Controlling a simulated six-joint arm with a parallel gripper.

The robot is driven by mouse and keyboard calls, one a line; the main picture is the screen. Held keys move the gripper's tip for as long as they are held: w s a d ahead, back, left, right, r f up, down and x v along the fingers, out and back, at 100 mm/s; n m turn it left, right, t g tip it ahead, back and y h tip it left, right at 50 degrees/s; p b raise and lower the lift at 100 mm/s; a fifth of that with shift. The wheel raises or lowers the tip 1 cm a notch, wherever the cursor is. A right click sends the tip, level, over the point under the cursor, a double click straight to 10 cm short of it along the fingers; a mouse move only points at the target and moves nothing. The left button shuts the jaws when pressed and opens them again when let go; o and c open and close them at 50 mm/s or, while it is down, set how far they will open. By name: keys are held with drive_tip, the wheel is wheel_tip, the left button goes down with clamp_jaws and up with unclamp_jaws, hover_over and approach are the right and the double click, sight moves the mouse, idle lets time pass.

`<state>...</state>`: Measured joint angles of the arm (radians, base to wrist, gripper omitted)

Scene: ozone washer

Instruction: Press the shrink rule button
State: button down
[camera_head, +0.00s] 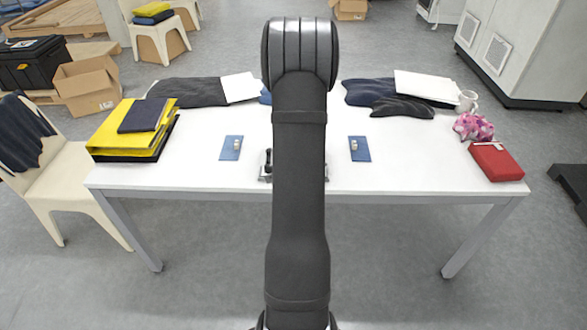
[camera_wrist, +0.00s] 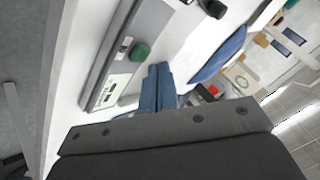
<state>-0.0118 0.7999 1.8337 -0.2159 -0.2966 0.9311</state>
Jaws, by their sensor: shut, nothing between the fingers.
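A grey panel (camera_wrist: 125,45) lies on the white table in the wrist view. I cannot read which control is the shrink rule button. My gripper (camera_wrist: 158,66) shows as two blue fingers shut together with nothing between them. In the picture the fingertips are just right of and below the green button, apart from it. In the head view my arm hides the gripper and most of the metal device (camera_head: 265,168) at the table's front edge.
The white table (camera_head: 200,180) has blue plates with small pale knobs to the left (camera_head: 231,150) and right (camera_head: 360,151) of my arm. Yellow folders (camera_head: 115,130), dark cloths (camera_head: 190,93), a red box (camera_head: 496,162) and a mug (camera_head: 467,101) lie toward its sides and back.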

idle(0.4)
drive_tip(key=shift+f, duration=0.4)
drive_tip(key=shift+f, duration=0.5)
idle(0.5)
drive_tip(key=shift+r, duration=0.9)
drive_tip(key=shift+r, duration=0.15)
drive_tip(key=shift+r, duration=2.35)
drive_tip(key=shift+r, duration=1.9)
